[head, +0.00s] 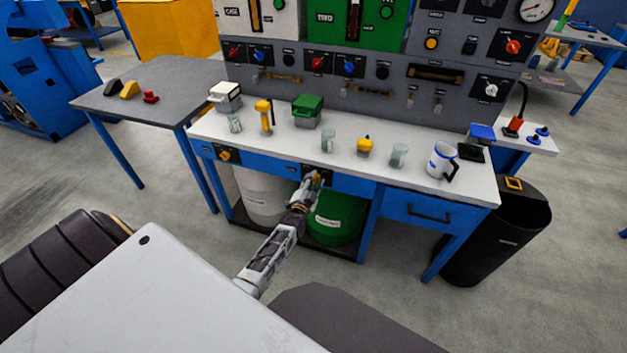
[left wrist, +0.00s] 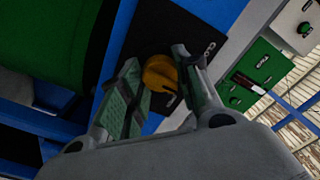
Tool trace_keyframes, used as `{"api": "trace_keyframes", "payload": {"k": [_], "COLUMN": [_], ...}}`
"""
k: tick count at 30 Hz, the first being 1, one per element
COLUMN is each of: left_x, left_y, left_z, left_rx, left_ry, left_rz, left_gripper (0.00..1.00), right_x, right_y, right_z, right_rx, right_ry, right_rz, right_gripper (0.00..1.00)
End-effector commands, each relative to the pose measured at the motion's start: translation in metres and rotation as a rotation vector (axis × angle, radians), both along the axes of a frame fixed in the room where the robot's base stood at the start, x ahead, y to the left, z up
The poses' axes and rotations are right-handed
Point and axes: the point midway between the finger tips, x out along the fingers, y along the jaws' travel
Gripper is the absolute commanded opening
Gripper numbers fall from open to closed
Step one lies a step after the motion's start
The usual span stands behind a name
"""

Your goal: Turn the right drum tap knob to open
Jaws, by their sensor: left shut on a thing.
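The right drum tap knob (left wrist: 160,72) is yellow-orange and sits on a black plate (left wrist: 165,35) on the blue front rail of the bench. My left gripper (head: 314,181) is at this plate, above the green drum (head: 336,217). In the left wrist view its two fingers stand on either side of the knob and are shut on it. In the head view the gripper mostly hides the knob. The left drum tap knob (head: 226,155), also yellow on a black plate, is above the white drum (head: 262,196). My right gripper is not in view.
The white bench top (head: 290,143) carries cups, a yellow bottle (head: 265,116), a green-lidded box (head: 307,111) and a white mug (head: 441,160). A blue drawer (head: 428,212) and a black bin (head: 497,235) are at the right. Open floor lies in front.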

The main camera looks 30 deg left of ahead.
Motion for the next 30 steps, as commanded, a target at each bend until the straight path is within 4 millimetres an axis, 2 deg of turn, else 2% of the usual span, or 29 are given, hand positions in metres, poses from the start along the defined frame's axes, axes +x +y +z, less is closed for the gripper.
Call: {"api": "trace_keyframes", "payload": {"k": [6,12,21,30], "left_x": [0.0,0.0,0.0,0.0], "left_y": [-0.001,-0.001,-0.001,-0.001], "left_z": [0.0,0.0,-0.001,-0.002], "left_rx": [0.167,0.335,0.579,0.721], "left_ry": [0.042,0.083,0.141,0.175], "left_rz": [-0.001,-0.001,0.0,0.0], "left_gripper": [0.09,0.09,0.09,0.09], "right_x": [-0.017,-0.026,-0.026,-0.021], "right_y": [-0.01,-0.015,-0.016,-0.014], "right_z": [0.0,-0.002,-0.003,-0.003], "right_rx": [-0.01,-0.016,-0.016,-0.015], "right_ry": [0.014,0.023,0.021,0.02], "right_rz": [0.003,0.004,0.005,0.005], "right_gripper": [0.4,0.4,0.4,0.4]}}
